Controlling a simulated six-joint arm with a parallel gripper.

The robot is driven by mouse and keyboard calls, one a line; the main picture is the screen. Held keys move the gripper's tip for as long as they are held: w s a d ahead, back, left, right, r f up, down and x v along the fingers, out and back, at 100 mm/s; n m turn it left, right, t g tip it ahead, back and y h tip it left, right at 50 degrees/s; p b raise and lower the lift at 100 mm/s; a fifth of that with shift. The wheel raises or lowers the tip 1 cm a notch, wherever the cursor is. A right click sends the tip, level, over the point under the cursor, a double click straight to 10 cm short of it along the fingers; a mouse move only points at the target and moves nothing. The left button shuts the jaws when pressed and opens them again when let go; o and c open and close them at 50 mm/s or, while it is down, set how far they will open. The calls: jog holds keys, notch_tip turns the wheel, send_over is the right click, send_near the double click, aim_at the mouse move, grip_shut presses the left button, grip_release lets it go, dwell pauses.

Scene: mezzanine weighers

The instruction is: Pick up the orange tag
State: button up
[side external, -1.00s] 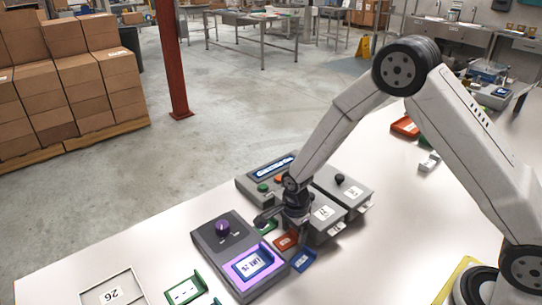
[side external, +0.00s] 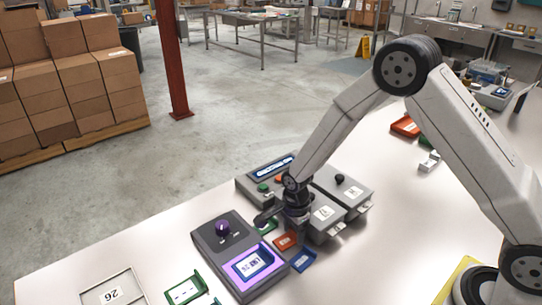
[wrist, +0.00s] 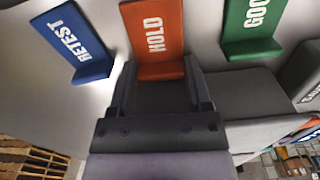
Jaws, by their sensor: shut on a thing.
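The orange tag (wrist: 155,32), an L-shaped piece marked HOLD, is at top centre in the wrist view. In the side view the orange tag (side external: 286,240) stands on the white table beside the purple-lit device. My gripper (wrist: 160,80) is shut on the lower, bent part of the orange tag, one finger on each side. In the side view my gripper (side external: 297,222) points down at the tag and partly hides it. I cannot tell whether the tag is clear of the table.
A blue RETEST tag (wrist: 78,42) and a green GOOD tag (wrist: 252,28) stand close on either side. The grey device with a purple knob (side external: 222,228) is left of my gripper; grey boxes (side external: 322,212) are right.

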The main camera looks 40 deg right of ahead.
jog(key=shift+r, duration=0.75)
jog(key=s+d+r, duration=0.1)
jog(key=s+r, duration=1)
jog(key=s, duration=0.3)
jog(key=shift+d+r, duration=0.15)
jog(key=shift+r, duration=0.05)
jog(key=shift+w, duration=0.1)
jog(key=w+d+r, duration=0.3)
jog(key=w+d, duration=0.1)
jog(key=d, duration=0.5)
jog(key=w+d+r, duration=0.3)
jog(key=w+d, duration=0.1)
jog(key=d, duration=0.4)
jog(key=shift+w+d+r+n, duration=0.2)
jog(key=shift+d+r+n, duration=0.15)
jog(key=shift+r+n, duration=0.05)
